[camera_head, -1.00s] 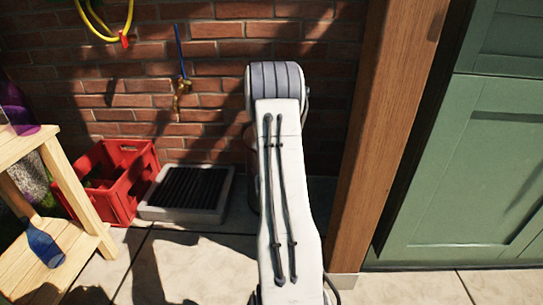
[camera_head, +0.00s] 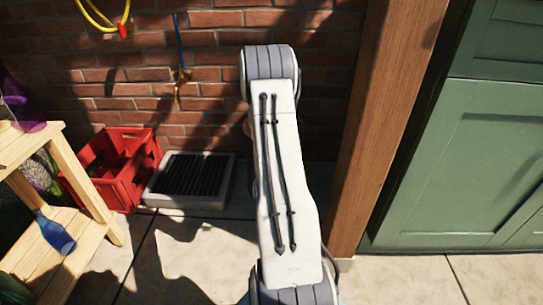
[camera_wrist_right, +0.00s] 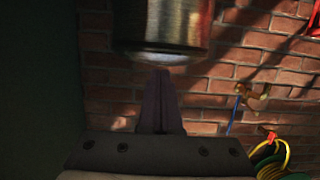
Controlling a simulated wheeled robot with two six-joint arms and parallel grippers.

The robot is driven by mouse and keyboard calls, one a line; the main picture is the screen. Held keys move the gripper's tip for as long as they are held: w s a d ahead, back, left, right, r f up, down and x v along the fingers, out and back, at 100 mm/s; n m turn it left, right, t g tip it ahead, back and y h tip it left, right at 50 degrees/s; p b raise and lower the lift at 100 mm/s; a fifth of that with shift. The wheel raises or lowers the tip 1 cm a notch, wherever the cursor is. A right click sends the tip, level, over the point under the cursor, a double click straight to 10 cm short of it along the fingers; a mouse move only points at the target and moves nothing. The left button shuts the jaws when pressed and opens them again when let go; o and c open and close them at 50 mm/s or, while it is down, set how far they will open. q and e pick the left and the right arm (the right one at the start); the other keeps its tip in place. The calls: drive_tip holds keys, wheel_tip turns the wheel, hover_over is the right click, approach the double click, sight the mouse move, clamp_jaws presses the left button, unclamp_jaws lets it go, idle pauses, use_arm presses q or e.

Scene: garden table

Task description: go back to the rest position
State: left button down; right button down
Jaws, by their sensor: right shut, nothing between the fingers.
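My right arm stands in the middle of the head view; its gripper is hidden there. In the right wrist view my right gripper (camera_wrist_right: 160,76) shows as a dark, narrow pair of fingers, shut and empty. That view appears upside down. A shiny metallic cylinder with some red on it (camera_wrist_right: 165,28) is just beyond the fingertips in the picture; I cannot tell what it is or whether it touches them. My left gripper is in neither view.
A brick wall (camera_head: 210,75) is behind my arm, with a brass tap (camera_head: 179,86). A wooden post (camera_head: 392,110) and green cabinet (camera_head: 470,170) are to the right. A red crate (camera_head: 128,187), black-grated tray (camera_head: 160,201) and wooden shelf stand (camera_head: 85,190) are left.

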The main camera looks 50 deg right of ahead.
drive_tip(key=shift+s+a+f, duration=0.25)
drive_tip(key=shift+s+a, duration=0.25)
drive_tip(key=shift+a, duration=0.2)
drive_tip(key=shift+s+a+f, duration=0.25)
drive_tip(key=shift+s+a, duration=0.2)
drive_tip(key=shift+a, duration=0.2)
